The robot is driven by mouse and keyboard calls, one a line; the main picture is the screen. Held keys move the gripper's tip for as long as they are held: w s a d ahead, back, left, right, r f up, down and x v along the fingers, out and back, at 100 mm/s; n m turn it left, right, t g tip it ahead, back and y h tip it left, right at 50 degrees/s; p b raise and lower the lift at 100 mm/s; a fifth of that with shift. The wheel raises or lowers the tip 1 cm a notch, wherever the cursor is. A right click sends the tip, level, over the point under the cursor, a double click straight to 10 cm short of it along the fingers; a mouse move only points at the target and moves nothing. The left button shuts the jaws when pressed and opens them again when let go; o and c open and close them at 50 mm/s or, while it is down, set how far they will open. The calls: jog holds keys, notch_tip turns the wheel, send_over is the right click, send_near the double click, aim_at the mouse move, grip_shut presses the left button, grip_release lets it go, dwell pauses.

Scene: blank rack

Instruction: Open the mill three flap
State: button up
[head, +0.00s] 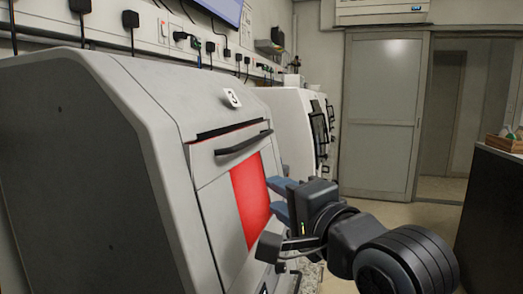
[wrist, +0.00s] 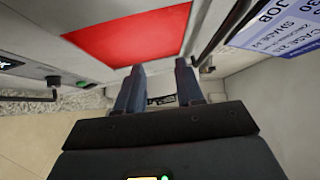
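The mill marked 3 (head: 110,130) is a large grey machine filling the left of the head view. Its front flap (head: 205,165) has a dark bar handle (head: 243,144) near the top and a red window (head: 250,200) below it. A dark slot shows above the flap, which otherwise lies along the sloped front. My gripper (head: 279,199) is in front of the red window, right of and below the handle. In the wrist view my gripper (wrist: 160,67) has two fingers apart with nothing held between them. The red window (wrist: 135,30) shows beyond the fingertips there.
Another white machine (head: 290,115) stands behind the mill. A dark counter (head: 495,205) with a small wooden crate (head: 505,143) is at the right. A grey door (head: 383,115) is at the back, with open floor before it. A printed card (wrist: 275,25) shows upper right in the wrist view.

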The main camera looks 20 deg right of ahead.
jog(key=m, duration=0.2)
send_near(259, 139)
jog(key=w, duration=0.2)
jog(key=shift+w+a+f, duration=0.1)
jog(key=shift+w, duration=1.75)
jog(key=shift+w+a+f, duration=0.1)
jog(key=shift+w, duration=1.75)
jog(key=shift+c, duration=0.3)
grip_shut()
